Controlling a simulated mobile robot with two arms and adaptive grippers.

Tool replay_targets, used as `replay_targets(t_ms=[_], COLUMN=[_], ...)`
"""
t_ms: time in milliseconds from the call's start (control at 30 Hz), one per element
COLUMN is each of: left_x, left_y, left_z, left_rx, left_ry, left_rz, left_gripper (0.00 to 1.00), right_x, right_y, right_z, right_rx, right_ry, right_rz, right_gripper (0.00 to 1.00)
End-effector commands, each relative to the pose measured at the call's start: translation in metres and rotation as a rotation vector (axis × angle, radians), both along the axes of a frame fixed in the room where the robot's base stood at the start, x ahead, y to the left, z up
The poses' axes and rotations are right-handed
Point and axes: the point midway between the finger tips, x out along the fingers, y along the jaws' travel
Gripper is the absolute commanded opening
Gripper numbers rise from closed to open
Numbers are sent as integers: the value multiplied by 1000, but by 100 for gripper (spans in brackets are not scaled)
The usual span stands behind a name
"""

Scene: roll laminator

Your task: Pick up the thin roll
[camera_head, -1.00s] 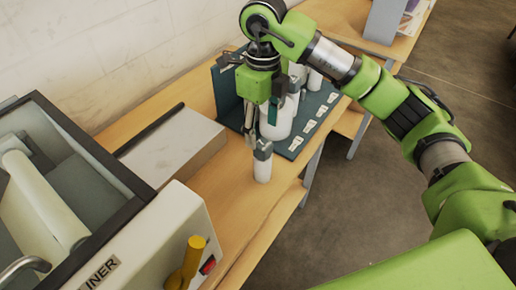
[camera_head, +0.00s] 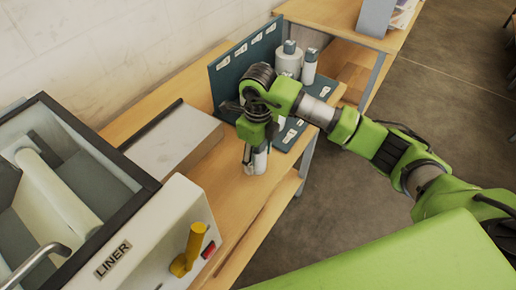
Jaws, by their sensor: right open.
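A slim white roll (camera_head: 259,163) stands upright on the wooden table, just in front of the blue-grey rack. My right gripper (camera_head: 251,155) points down over it, open, with its fingers close around or beside the roll's upper part. The gripper hides the roll's top, and I cannot tell whether they touch. Another slim white roll (camera_head: 309,69) with a grey cap stands on the rack, next to a thicker white roll (camera_head: 289,61). My left gripper is not in view.
The blue-grey rack (camera_head: 229,84) has white labels on its back and base. The laminator (camera_head: 155,232), marked LINER, with a yellow handle (camera_head: 189,250) and red switch, fills the lower left. A pale flat box (camera_head: 170,142) lies between them. Bare wood (camera_head: 232,200) shows in front.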

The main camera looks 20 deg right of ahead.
Motion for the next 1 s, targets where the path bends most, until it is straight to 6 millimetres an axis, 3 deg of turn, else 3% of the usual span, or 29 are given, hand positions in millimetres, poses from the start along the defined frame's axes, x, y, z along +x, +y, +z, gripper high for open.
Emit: replay_targets(t_ms=[167,333,767,867,1000], left_x=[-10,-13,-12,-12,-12], left_y=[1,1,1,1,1], left_z=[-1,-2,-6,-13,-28], left_rx=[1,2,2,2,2], left_ry=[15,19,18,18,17], left_rz=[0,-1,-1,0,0], left_gripper=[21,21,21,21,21], right_x=[0,0,1,1,-3], right_y=[0,0,1,0,1], right_z=[-1,-1,3,10,34], right_rx=[0,0,1,1,2], right_ry=[0,0,-2,-4,-7], right_rz=[1,1,1,2,5], right_gripper=[54,13,12,12,12])
